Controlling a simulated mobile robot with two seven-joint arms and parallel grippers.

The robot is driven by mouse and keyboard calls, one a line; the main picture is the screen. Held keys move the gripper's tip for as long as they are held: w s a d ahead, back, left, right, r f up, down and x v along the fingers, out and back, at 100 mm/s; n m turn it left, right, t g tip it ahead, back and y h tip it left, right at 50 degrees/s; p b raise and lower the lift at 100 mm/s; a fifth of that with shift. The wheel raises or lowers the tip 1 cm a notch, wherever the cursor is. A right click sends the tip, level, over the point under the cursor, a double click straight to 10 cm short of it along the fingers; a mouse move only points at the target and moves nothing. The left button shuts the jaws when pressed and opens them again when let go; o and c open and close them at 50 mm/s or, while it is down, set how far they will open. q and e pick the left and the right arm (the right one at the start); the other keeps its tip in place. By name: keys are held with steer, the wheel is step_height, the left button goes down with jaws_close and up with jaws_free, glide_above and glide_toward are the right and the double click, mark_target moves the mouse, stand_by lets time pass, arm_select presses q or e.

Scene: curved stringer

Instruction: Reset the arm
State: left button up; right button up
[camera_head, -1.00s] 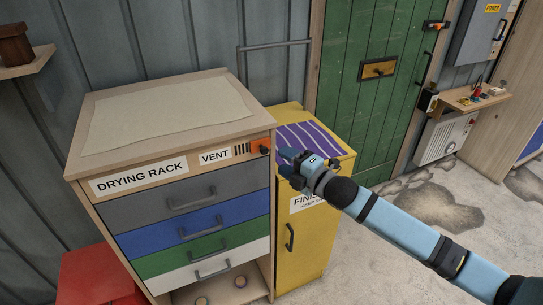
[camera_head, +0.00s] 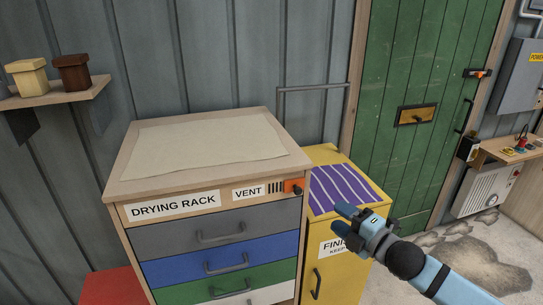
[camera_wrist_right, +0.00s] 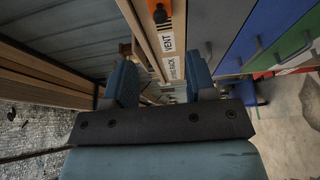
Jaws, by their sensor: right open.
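My right gripper (camera_head: 352,217) is in the head view, in front of the yellow cabinet and to the right of the drying rack. It is open and nothing shows between its fingers. In the right wrist view its two blue fingers (camera_wrist_right: 163,85) stand apart, with the drying rack front and its vent label beyond them. My blue right arm comes in from the lower right. My left gripper is not in view.
The drying rack (camera_head: 117,187) has closed grey, blue, green and white drawers and an orange vent knob (camera_head: 293,186). The yellow cabinet (camera_head: 345,262) has a purple striped cloth (camera_head: 342,187) on top. A shelf (camera_head: 60,96) holds two small boxes.

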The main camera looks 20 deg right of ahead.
steer(key=s+a+f+m+g+h+p, duration=0.2)
steer(key=s+a+f+m, duration=0.3)
steer(key=s+f+m, duration=0.5)
steer(key=s+a+f+m+g+h+p, duration=0.2)
steer(key=s+a+f+m, duration=0.3)
steer(key=s+f+m, duration=0.4)
steer(key=s+f+g+p, duration=0.1)
steer(key=s+f, duration=0.3)
steer(key=shift+a+m, duration=0.3)
steer(key=shift+m, duration=0.1)
